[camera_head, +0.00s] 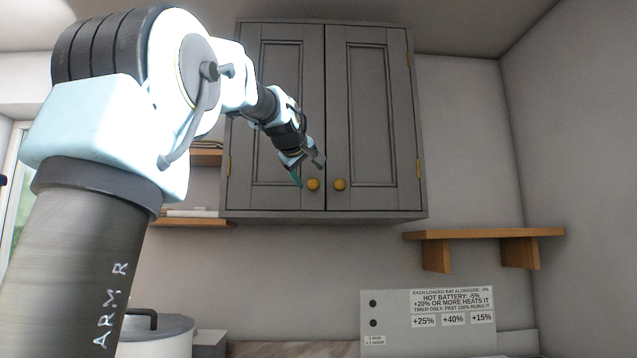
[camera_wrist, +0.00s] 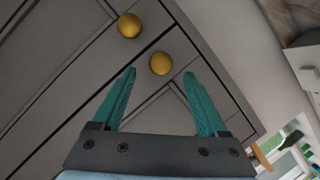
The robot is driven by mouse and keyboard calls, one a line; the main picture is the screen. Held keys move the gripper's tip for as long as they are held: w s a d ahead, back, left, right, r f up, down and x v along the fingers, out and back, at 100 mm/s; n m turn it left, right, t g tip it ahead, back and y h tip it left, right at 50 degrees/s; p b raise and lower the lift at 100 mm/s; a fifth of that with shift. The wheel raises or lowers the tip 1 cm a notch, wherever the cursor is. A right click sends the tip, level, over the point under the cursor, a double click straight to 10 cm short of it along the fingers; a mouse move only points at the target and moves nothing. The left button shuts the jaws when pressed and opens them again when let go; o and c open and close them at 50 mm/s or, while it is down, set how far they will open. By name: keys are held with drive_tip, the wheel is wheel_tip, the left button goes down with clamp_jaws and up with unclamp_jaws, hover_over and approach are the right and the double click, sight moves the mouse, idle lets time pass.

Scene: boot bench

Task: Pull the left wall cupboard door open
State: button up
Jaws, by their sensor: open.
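The grey wall cupboard has a left door (camera_head: 277,110) and a right door (camera_head: 372,110), both closed. The left door's round brass knob (camera_head: 313,184) is at its lower right corner; it also shows in the wrist view (camera_wrist: 161,63). The right door's knob (camera_head: 340,184) is just beside it and also shows in the wrist view (camera_wrist: 129,25). My gripper (camera_head: 308,172) is open and empty, just in front of the left knob. In the wrist view its teal fingers (camera_wrist: 160,80) point at the left door, with the left knob between and slightly beyond the tips. I see no contact.
A wooden shelf (camera_head: 484,234) is on the wall at right, below the cupboard. Open shelves (camera_head: 190,222) are left of the cupboard. A white sign panel (camera_head: 428,322) and a lidded pot (camera_head: 155,335) stand below. The space before the right door is clear.

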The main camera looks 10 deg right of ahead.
sight(313, 183)
drive_tip(key=p+x, duration=0.2)
drive_tip(key=x, duration=0.5)
drive_tip(key=shift+w+a, duration=0.1)
drive_tip(key=shift+c, duration=0.3)
clamp_jaws()
idle(0.9)
